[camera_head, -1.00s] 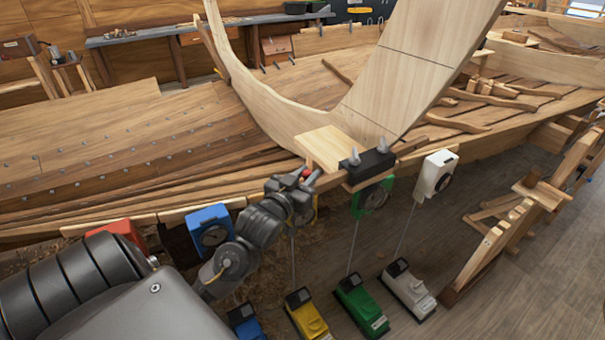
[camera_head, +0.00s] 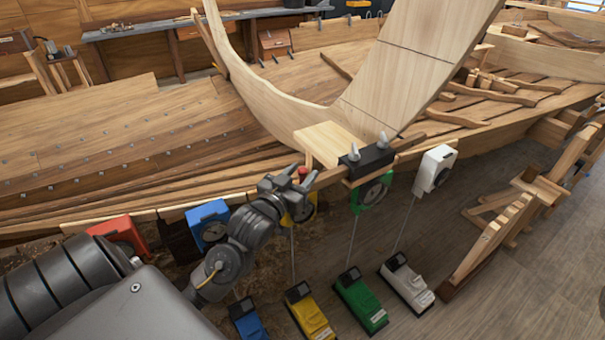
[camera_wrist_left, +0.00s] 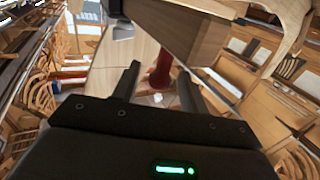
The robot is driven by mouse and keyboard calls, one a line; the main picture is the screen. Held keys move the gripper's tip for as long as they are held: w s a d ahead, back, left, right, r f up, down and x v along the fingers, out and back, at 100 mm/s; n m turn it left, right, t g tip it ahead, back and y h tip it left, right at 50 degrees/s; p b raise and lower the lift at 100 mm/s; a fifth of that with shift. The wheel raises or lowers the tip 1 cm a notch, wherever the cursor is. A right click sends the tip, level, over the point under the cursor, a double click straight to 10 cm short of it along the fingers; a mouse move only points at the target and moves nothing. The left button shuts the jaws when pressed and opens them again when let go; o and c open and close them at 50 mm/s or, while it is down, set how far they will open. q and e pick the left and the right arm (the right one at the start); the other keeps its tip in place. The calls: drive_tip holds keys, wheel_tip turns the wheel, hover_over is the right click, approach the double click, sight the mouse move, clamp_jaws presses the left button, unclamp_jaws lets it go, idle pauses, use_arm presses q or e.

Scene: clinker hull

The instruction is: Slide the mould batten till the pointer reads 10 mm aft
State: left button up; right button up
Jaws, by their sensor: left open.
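The mould batten (camera_head: 330,178) is a pale wooden strip running along the hull's edge under a black clamp block (camera_head: 368,163). A red knob (camera_head: 303,171) stands at its left end. My left gripper (camera_head: 287,182) is open at that end. In the left wrist view, the red knob (camera_wrist_left: 160,68) stands between the spread fingers of my left gripper (camera_wrist_left: 158,85), with the batten's wooden end (camera_wrist_left: 205,35) above it. Contact with the knob cannot be told. No pointer reading is legible. My right gripper is not in view.
Dial gauges hang along the hull edge: red (camera_head: 120,235), blue (camera_head: 209,222), yellow (camera_head: 304,209), green (camera_head: 371,191) and white (camera_head: 434,170). Coloured boxes, such as the green box (camera_head: 361,301), lie on the floor below. A wooden trestle (camera_head: 508,228) stands right.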

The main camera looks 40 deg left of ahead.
use_arm(q)
drive_tip(key=s, duration=0.1)
drive_tip(key=s+b, duration=0.1)
drive_tip(key=s, duration=0.1)
drive_tip(key=shift+s+d+f, duration=0.2)
drive_tip(key=shift+s+f, duration=0.05)
drive_tip(key=shift+f, duration=0.05)
drive_tip(key=s+p, duration=0.3)
drive_tip(key=s, duration=0.3)
drive_tip(key=shift+s+d+r, duration=0.2)
drive_tip(key=shift+d+r, duration=0.1)
